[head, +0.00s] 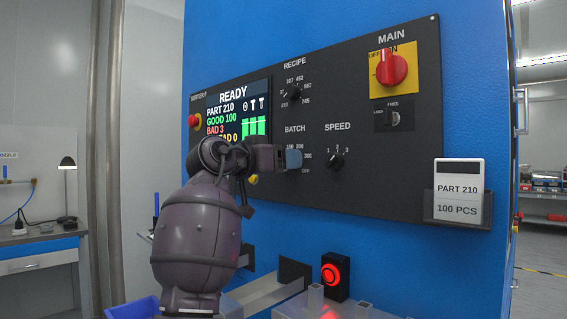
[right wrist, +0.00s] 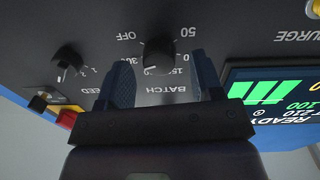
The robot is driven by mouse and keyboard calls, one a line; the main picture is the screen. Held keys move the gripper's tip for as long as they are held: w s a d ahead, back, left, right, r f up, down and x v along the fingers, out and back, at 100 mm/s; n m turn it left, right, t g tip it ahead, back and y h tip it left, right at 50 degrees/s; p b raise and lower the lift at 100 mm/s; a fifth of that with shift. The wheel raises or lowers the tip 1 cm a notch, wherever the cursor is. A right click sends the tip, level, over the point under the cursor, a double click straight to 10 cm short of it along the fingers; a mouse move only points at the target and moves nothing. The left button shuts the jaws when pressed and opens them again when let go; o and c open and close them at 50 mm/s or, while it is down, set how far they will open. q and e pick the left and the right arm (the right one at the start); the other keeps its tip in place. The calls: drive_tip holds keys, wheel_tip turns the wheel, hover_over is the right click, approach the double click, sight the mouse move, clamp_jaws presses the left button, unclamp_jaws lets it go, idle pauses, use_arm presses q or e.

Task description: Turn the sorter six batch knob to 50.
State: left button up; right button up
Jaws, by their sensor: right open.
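The black batch knob (right wrist: 158,56) shows in the right wrist view, which sees the panel upside down. Printed around it are OFF, 50 and higher numbers, some partly covered. Which mark its pointer faces is not clear. My right gripper (right wrist: 162,60) is open, with one finger on each side of the knob; a gap shows on both sides. In the head view my right gripper (head: 292,159) is in front of the panel below the word BATCH and hides the knob. The black panel (head: 400,170) is on the blue sorter. My left gripper is not in view.
The speed knob (head: 337,160) is right of the batch knob, and the recipe knob (head: 295,93) is above. A red main switch (head: 391,69) is at upper right. A screen (head: 238,115) is on the left. A card (head: 459,190) reads PART 210, 100 PCS.

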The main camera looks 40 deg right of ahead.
drive_tip(key=shift+d, duration=0.45)
